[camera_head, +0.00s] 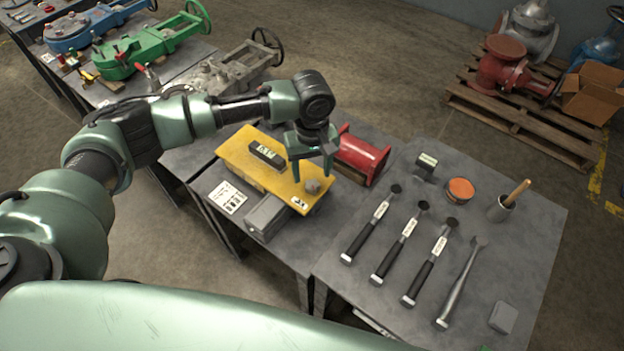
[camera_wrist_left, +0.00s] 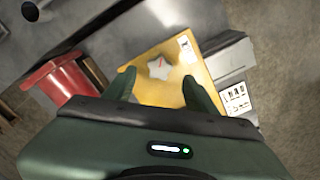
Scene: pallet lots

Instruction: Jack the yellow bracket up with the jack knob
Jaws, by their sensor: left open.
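The yellow bracket (camera_head: 232,156) is a flat plate on the table left of the tools, with a dark labelled block on it. It also shows in the left wrist view (camera_wrist_left: 150,93). The jack knob (camera_head: 313,186) is a small grey lobed knob near the plate's front right corner. In the left wrist view the knob (camera_wrist_left: 168,78) has a red mark on top. My left gripper (camera_head: 312,172) is open over the plate, with its fingers apart on either side of the knob in the wrist view. A gap to the knob is hard to judge. My right gripper is not in view.
A red flanged pipe (camera_head: 362,156) stands right behind the bracket. A grey block (camera_head: 268,217) sits at the plate's front edge. Pallets (camera_head: 525,120) stand behind.

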